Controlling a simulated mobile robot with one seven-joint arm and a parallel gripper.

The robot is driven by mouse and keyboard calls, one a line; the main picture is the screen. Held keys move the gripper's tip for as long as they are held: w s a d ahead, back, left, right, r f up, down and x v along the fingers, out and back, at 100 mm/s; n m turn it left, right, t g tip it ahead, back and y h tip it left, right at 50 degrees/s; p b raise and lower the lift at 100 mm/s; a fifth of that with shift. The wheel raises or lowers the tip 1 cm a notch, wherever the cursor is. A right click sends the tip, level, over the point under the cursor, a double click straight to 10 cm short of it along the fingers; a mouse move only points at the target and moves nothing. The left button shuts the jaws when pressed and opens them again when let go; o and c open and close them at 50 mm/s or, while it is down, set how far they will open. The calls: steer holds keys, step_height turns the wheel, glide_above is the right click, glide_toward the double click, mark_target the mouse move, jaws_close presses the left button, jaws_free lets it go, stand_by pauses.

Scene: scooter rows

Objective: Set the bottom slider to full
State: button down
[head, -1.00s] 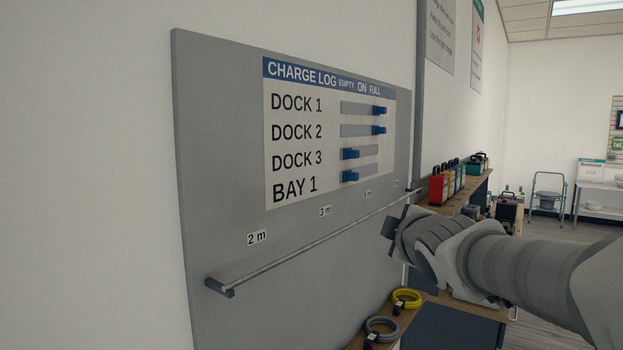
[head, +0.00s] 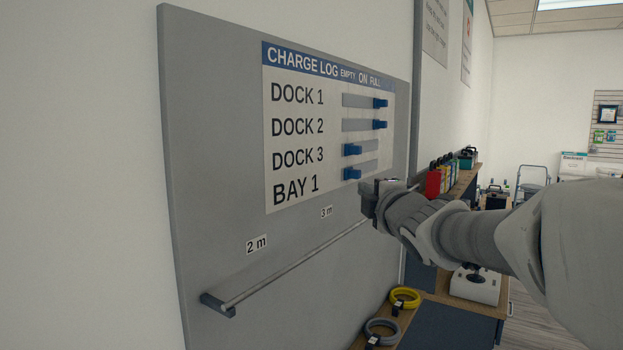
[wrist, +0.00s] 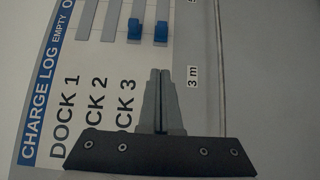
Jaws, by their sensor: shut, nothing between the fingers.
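The bottom slider's blue knob (head: 351,174) is on the BAY 1 row of the charge log panel (head: 330,190), at the left, EMPTY end of its track. In the wrist view the same knob (wrist: 161,33) is the right one of two blue knobs, just beyond my fingertips in the picture. My gripper (head: 368,196) is shut and empty, in front of the board, to the lower right of the knob in the head view. It also shows in the wrist view (wrist: 160,72), where it hides the BAY 1 label. I see no contact with the knob.
The DOCK 3 knob (head: 352,149) also sits at the left, close above. The DOCK 1 knob (head: 380,103) and DOCK 2 knob (head: 380,125) sit at the right, FULL end. A rail (head: 290,265) runs below the panel. Cable coils (head: 381,331) lie on a low shelf.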

steer(key=shift+w, duration=0.1)
steer(key=p, duration=0.2)
glide_toward(353, 175)
steer(key=w+a, duration=0.3)
steer(key=shift+w+d+p, duration=0.35)
steer(key=shift+w, duration=0.2)
steer(key=shift+w+d+p, duration=0.35)
steer(key=shift+w, duration=0.25)
steer(key=shift+w+d, duration=0.25)
steer(key=shift+w, duration=0.05)
steer(key=w+d+p, duration=0.9)
steer(key=w+d, duration=0.1)
steer(key=w, duration=0.4)
steer(key=shift+d, duration=0.15)
steer(key=shift+r, duration=0.1)
